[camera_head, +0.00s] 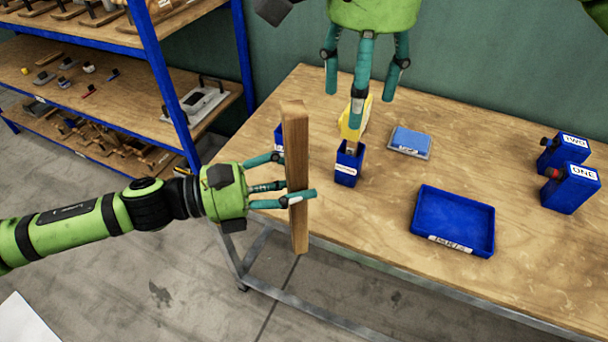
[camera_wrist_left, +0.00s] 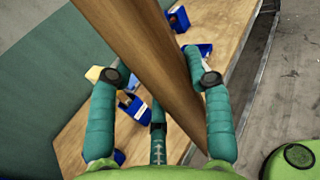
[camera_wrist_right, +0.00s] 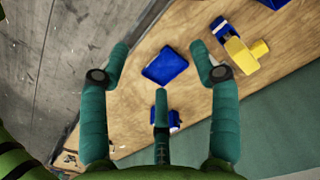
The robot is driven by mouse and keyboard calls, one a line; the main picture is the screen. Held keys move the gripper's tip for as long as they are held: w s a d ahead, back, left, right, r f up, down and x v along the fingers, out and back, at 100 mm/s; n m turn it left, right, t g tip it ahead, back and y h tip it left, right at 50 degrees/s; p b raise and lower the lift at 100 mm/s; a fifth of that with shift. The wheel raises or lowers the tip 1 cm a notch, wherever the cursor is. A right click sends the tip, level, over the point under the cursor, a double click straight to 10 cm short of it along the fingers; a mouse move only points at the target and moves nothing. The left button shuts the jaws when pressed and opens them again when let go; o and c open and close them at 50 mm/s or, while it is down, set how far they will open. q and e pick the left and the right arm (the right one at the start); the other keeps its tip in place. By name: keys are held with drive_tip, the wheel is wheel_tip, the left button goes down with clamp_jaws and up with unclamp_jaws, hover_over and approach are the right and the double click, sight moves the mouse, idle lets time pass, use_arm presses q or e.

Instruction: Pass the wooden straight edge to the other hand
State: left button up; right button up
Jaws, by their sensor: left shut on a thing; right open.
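The wooden straight edge (camera_head: 296,160) is a long brown bar, held nearly upright in the air in front of the table's left edge. My left gripper (camera_head: 300,196) is shut on it at its lower half, with teal fingers around it. In the left wrist view the bar (camera_wrist_left: 150,50) runs diagonally between the fingers (camera_wrist_left: 160,95). My right gripper (camera_head: 366,75) is open and empty, fingers pointing down above the table, to the right of the bar and apart from it. In the right wrist view its fingers (camera_wrist_right: 160,80) are spread with nothing between them.
The wooden table (camera_head: 350,218) holds a blue tray (camera_head: 452,222), a small blue bin (camera_head: 348,163), a blue block (camera_head: 409,141), a yellow object (camera_head: 354,118) and blue containers labelled ONE (camera_head: 572,187) and TWO (camera_head: 565,151). A shelf rack (camera_head: 165,85) stands at left.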

sight(299, 150)
use_arm(q)
drive_tip(key=shift+a+r, duration=0.1)
drive_tip(key=shift+a, duration=0.05)
use_arm(e)
drive_tip(key=a+m, duration=0.2)
drive_tip(key=a+r+m, duration=0.1)
drive_tip(key=a+m, duration=0.1)
drive_tip(key=a+r+m, duration=0.1)
drive_tip(key=a+m, duration=0.1)
drive_tip(key=shift+s+a+r, duration=0.15)
drive_tip(key=shift+a, duration=0.2)
drive_tip(key=shift+a+m, duration=0.25)
drive_tip(key=shift+m, duration=0.15)
wheel_tip(299, 150, down, 12)
drive_tip(key=shift+d+r, duration=0.1)
drive_tip(key=shift+d, duration=0.05)
clamp_jaws()
use_arm(q)
drive_tip(key=o, duration=1.3)
drive_tip(key=shift+o, duration=0.2)
